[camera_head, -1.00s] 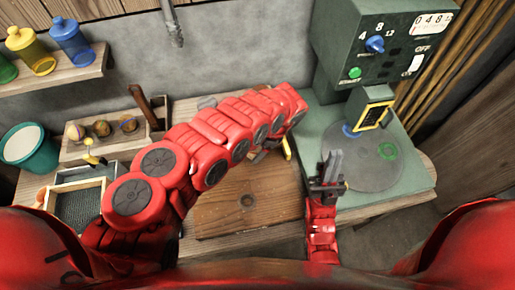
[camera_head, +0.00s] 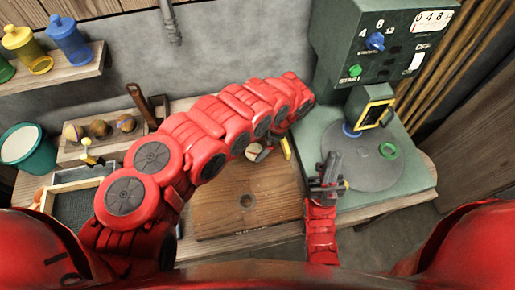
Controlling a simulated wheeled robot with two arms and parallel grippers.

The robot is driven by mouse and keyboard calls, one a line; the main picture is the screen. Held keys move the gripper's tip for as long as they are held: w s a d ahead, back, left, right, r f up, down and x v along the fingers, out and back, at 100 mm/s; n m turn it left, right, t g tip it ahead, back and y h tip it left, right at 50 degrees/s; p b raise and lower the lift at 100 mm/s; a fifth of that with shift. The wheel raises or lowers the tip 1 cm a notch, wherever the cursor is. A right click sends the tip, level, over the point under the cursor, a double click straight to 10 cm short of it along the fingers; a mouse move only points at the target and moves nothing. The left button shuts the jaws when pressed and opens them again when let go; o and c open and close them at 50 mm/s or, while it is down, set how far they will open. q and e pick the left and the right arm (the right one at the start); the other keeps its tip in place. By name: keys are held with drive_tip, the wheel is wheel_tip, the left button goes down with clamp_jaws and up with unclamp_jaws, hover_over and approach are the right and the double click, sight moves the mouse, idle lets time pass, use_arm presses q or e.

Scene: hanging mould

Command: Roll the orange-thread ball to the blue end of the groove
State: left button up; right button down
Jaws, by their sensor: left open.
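A small pale round ball (camera_head: 254,153) shows just below my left arm, at the back of the wooden board (camera_head: 222,214). Its thread colour is too small to tell. My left gripper (camera_head: 266,151) is open beside it, mostly hidden under the arm. Three more balls sit on a wooden rack at the left: a pale one with coloured marks (camera_head: 74,132), a brown one (camera_head: 100,129) and one with blue on it (camera_head: 126,123). I cannot make out the groove or its blue end. My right gripper (camera_head: 331,168) is dark and stands over the front left of the green machine; its jaw state is unclear.
The green machine (camera_head: 425,185) with a round grey plate and a green ring (camera_head: 388,151) stands at the right. A teal bucket (camera_head: 30,155), a framed dark mesh tray (camera_head: 75,205) and a shelf of coloured jars (camera_head: 68,42) are at the left. The board's front is clear.

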use_arm(q)
drive_tip(key=b+v, duration=0.3)
drive_tip(key=v, duration=1.1)
drive_tip(key=shift+r, duration=0.15)
drive_tip(key=shift+s, duration=0.1)
